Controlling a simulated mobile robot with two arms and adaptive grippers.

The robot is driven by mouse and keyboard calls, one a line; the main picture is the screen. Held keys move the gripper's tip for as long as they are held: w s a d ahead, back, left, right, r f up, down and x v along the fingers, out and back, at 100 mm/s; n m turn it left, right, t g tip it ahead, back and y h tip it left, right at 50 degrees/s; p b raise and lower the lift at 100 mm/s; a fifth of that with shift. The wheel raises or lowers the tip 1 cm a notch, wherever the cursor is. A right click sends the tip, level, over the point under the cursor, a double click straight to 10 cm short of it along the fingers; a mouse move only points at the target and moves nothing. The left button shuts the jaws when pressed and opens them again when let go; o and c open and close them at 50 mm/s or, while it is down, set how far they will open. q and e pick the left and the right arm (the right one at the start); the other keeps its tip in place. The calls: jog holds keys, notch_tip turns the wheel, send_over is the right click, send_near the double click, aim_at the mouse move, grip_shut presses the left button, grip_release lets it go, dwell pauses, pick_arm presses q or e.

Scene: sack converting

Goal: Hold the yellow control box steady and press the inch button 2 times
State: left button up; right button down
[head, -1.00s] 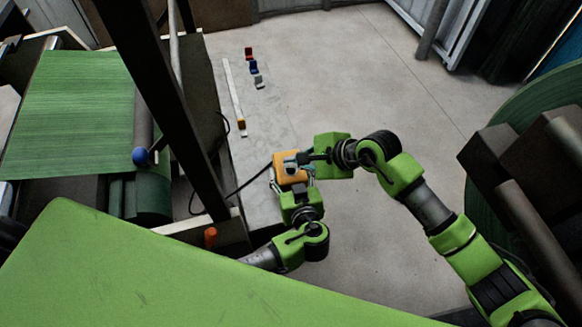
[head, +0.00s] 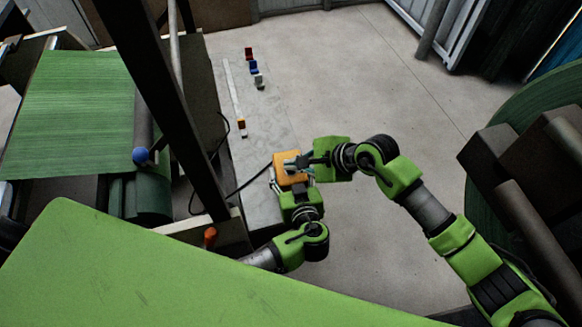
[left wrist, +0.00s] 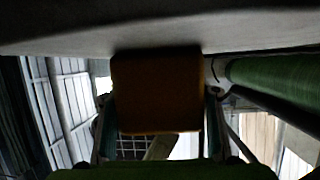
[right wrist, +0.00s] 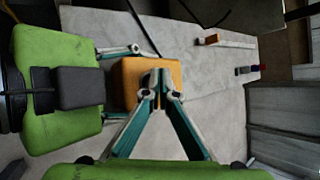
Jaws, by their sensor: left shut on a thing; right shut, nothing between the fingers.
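The yellow control box (head: 289,180) is at the edge of the grey table, with a dark cable running left from it. My left gripper (head: 291,186) is shut on the box from the near side; the box also fills the middle of the left wrist view (left wrist: 158,92) between the fingers. My right gripper (head: 293,165) is shut and empty, with its fingertips over the box's face. In the right wrist view the fingertips (right wrist: 161,90) overlap the box (right wrist: 134,80). I cannot tell whether they touch it. The inch button cannot be made out.
The grey table (head: 258,130) bears several small coloured blocks (head: 253,68) and a pale strip (head: 232,92) at its far end. A dark post (head: 150,100) and the green-sheeted machine (head: 75,110) stand left. Open floor (head: 350,80) lies beyond and right.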

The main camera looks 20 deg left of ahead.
jog(key=shift+f, duration=0.3)
dwell(0.5)
jog(key=shift+r, duration=3.4)
notch_tip(320, 180, up, 4)
jog(key=shift+f, duration=0.1)
